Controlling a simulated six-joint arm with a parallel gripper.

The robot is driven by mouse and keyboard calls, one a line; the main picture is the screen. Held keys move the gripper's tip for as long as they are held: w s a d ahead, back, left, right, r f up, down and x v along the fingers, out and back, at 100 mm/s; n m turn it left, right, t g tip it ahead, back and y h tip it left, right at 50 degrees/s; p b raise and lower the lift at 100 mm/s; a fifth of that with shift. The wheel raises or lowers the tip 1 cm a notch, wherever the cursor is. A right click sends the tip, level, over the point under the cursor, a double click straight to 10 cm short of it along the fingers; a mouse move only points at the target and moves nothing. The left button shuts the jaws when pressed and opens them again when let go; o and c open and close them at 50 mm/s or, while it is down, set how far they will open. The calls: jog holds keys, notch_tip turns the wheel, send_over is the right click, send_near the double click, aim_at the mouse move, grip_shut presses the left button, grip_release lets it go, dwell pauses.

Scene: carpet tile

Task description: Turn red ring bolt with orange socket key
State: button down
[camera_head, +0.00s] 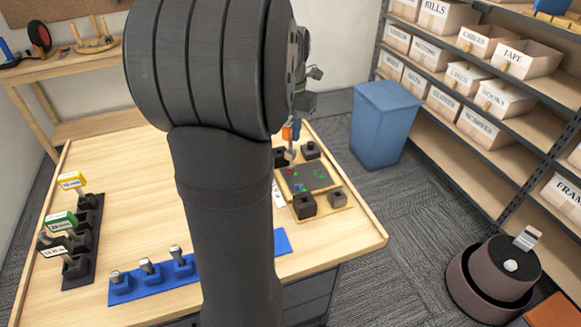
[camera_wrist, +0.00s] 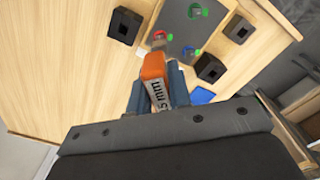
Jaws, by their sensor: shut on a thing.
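My gripper (camera_wrist: 157,78) is shut on the orange socket key (camera_wrist: 154,66), with a blue finger on each side of its handle. A white label on the handle reads "5 mm" in part. The key also shows in the head view (camera_head: 287,133), with its grey shaft pointing down at the dark plate. The red ring bolt (camera_wrist: 160,36) is on the grey plate (camera_wrist: 178,22), just beyond the key in the wrist view. It also shows in the head view (camera_head: 292,172), close below the shaft. I cannot tell whether the socket touches the bolt.
A green ring bolt (camera_wrist: 195,12) and a blue one (camera_wrist: 187,51) share the plate. Black blocks (camera_head: 304,206) stand around it. Blue (camera_head: 150,284) and black (camera_head: 80,255) racks stand on the table's left and front. My arm hides the table's middle. A blue bin (camera_head: 382,122) stands behind.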

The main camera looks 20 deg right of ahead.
dwell(0.4)
jog(key=m, duration=0.4)
jog(key=shift+r, duration=0.2)
jog(key=m, duration=0.4)
jog(key=shift+r+m, duration=0.2)
jog(key=shift+m, duration=0.2)
jog(key=m, duration=0.4)
jog(key=shift+r+m, duration=0.2)
jog(key=shift+m, duration=0.1)
jog(key=m, duration=0.4)
jog(key=shift+r+m, duration=0.2)
jog(key=shift+m, duration=0.2)
jog(key=shift+f, duration=0.1)
